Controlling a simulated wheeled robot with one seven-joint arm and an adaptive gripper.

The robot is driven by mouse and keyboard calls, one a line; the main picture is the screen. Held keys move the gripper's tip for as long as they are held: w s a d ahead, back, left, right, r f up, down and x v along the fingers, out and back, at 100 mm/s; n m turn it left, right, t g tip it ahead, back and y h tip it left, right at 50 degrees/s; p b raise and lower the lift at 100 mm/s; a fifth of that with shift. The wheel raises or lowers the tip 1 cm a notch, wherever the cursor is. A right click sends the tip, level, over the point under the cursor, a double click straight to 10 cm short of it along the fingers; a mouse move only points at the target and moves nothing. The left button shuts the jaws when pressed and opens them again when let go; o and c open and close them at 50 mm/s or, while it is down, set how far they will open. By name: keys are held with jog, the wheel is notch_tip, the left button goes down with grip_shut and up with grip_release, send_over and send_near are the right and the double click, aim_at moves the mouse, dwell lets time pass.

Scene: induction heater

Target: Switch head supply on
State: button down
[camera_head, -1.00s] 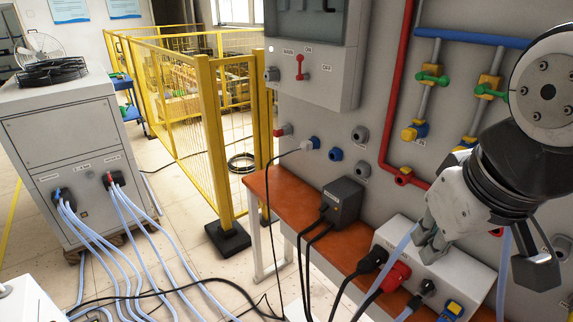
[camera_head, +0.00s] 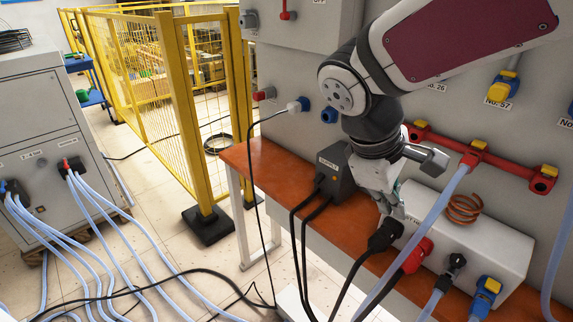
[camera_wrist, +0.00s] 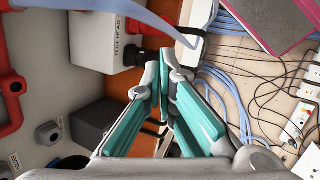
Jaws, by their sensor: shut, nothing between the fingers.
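A dark grey box labelled SUPPLY (camera_head: 334,172) sits on the orange-brown shelf; a dark box also shows in the wrist view (camera_wrist: 98,120). The white test head box (camera_head: 485,243) stands to its right, its TEST HEAD lettering readable in the wrist view (camera_wrist: 97,40). A black plug (camera_head: 383,236) is at its left end. My gripper (camera_head: 394,212) points down between the two boxes, shut and empty, close to the black plug. In the wrist view its teal-padded fingers (camera_wrist: 162,62) meet near that plug; contact cannot be told. No head supply switch can be made out clearly.
The shelf (camera_head: 262,160) has a bare left end. Pale hoses and black cables hang before it. Red pipework (camera_head: 440,143) runs along the panel behind. A yellow fence (camera_head: 181,130) stands left. White power strips (camera_wrist: 303,112) lie on the floor.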

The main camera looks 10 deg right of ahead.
jog(key=w+f+n+h+b, duration=0.4)
jog(key=w+f+b, duration=0.3)
jog(key=w+f, duration=0.25)
jog(key=n+t+h+b, duration=0.8)
jog(key=n+b, duration=0.4)
jog(key=b, duration=0.4)
send_near(311, 201)
notch_tip(311, 201, up, 4)
jog(key=s+d+t+y, duration=0.1)
jog(key=shift+a+f+n+t, duration=0.25)
jog(key=shift+n+t, duration=0.15)
jog(key=shift+t, duration=0.2)
jog(key=b+x, duration=0.4)
jog(key=x, duration=0.6)
jog(key=shift+s+r+p, duration=0.1)
jog(key=shift+r+p, duration=0.1)
jog(key=shift+p, duration=0.45)
